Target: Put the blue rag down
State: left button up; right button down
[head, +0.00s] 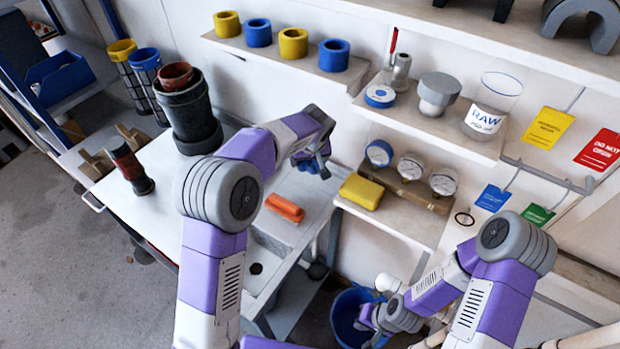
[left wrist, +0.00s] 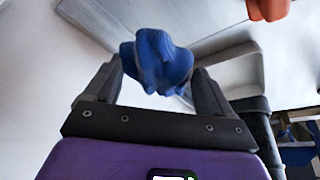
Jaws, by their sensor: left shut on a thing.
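The blue rag (left wrist: 157,60) is a crumpled bundle pinched between the fingertips of my left gripper (left wrist: 155,82). In the head view the left gripper (head: 312,161) is beyond my left forearm, near the wall at the back of the white worktop (head: 158,208). Only a small part of the blue rag (head: 325,151) shows there. It appears held above the worktop; its exact height is unclear. My right gripper (head: 372,322) is low, over or beside a blue bucket (head: 345,318); its fingers are too small to read.
An orange object (head: 285,207) lies near the sink (head: 262,262). A yellow sponge-like block (head: 361,191) and several gauges sit on the shelf to the right. A dark cylinder (head: 188,112) and a smaller red-black one (head: 131,166) stand on the worktop's left.

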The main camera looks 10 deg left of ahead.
aim_at(312, 173)
pick_arm(q)
jog(key=shift+s, duration=0.2)
notch_tip(312, 173, down, 10)
jog(key=b, duration=0.3)
jog(key=shift+r, duration=0.15)
jog(key=o, duration=0.8)
jog(key=p+v, duration=0.2)
jog(key=v, duration=0.4)
jog(key=shift+w+d, duration=0.1)
jog(key=shift+d, duration=0.05)
jog(key=shift+s+d+r, duration=0.1)
jog(key=shift+s+r, duration=0.2)
jog(key=shift+r, duration=0.3)
